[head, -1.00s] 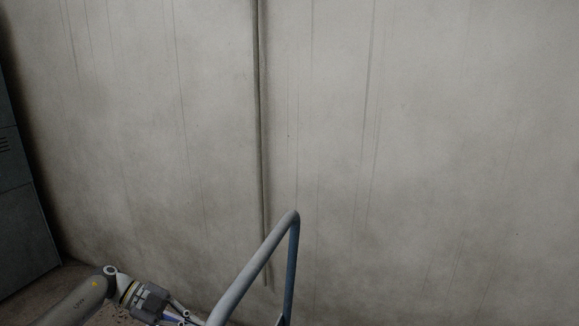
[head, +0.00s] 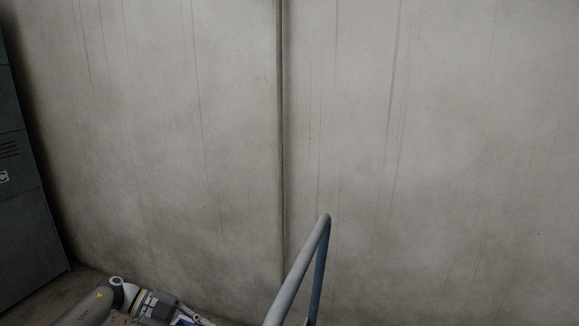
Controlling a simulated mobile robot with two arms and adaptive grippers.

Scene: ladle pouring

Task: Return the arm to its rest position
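My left arm comes in at the bottom left of the head view. Its gripper (head: 190,316) is partly cut off by the lower edge, and I cannot tell whether its fingers are open or shut. Nothing is visibly held in the part that shows. My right arm and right gripper are not in view. No ladle or vessel shows.
A bent blue-grey metal tube (head: 321,235) rises from the bottom edge, right of my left gripper. A stained pale wall (head: 430,130) with a vertical pipe (head: 279,120) fills the background. A dark metal cabinet (head: 25,200) stands at the left edge.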

